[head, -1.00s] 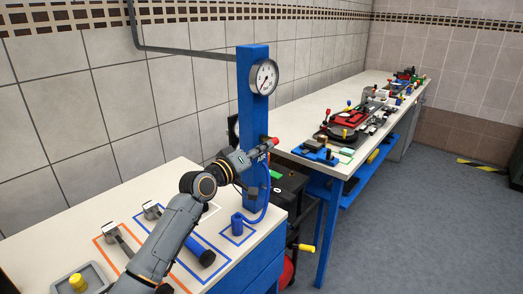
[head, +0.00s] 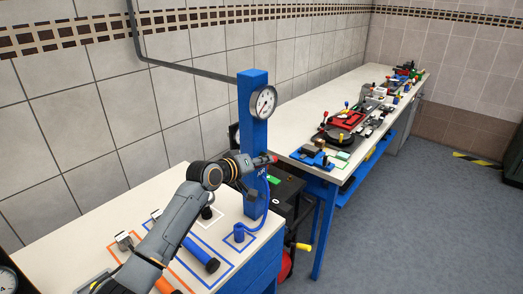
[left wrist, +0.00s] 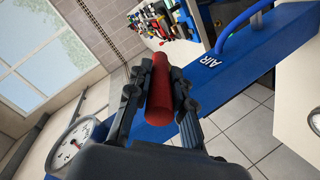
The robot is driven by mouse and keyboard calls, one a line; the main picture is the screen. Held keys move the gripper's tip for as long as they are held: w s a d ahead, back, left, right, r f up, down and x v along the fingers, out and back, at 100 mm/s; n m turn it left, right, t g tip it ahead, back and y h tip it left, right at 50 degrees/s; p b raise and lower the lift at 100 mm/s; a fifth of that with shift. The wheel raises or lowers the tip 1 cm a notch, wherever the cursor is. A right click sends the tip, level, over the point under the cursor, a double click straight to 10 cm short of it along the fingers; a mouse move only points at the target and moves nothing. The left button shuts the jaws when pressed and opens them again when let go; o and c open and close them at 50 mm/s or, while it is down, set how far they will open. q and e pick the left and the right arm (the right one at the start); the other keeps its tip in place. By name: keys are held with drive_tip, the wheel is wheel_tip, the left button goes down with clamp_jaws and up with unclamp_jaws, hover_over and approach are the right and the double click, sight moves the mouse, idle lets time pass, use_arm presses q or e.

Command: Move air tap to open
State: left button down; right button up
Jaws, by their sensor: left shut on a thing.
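The air tap's red handle (head: 272,159) shows at the blue post, above the white AIR lettering. It is a red cylinder (left wrist: 159,90) in the middle of the left wrist view. My left gripper (head: 262,162) is shut on this handle, with one finger on each side of it (left wrist: 158,86). The blue post (head: 253,110) stands upright at the bench's far right end, with a round gauge (head: 263,103) near its top. The tap's body is hidden behind my gripper. My right gripper is not in view.
A blue hose (head: 266,200) runs down the post to a blue fitting (head: 239,235) on the white bench (head: 190,185). A blue-handled tool (head: 200,255) lies in a blue outline near my forearm. A long table (head: 300,125) with several fixtures stands beyond.

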use_arm(q)
drive_tip(key=p, duration=0.2)
drive_tip(key=r+g+y+p, duration=0.1)
drive_tip(key=p, duration=0.1)
drive_tip(key=shift+w+d+r+g, duration=0.15)
drive_tip(key=shift+w+r+g, duration=0.05)
drive_tip(key=shift+r+g, duration=0.1)
drive_tip(key=shift+w+f+g+y+p, duration=0.1)
drive_tip(key=shift+g+y+p, duration=0.35)
drive_tip(key=shift+p, duration=0.3)
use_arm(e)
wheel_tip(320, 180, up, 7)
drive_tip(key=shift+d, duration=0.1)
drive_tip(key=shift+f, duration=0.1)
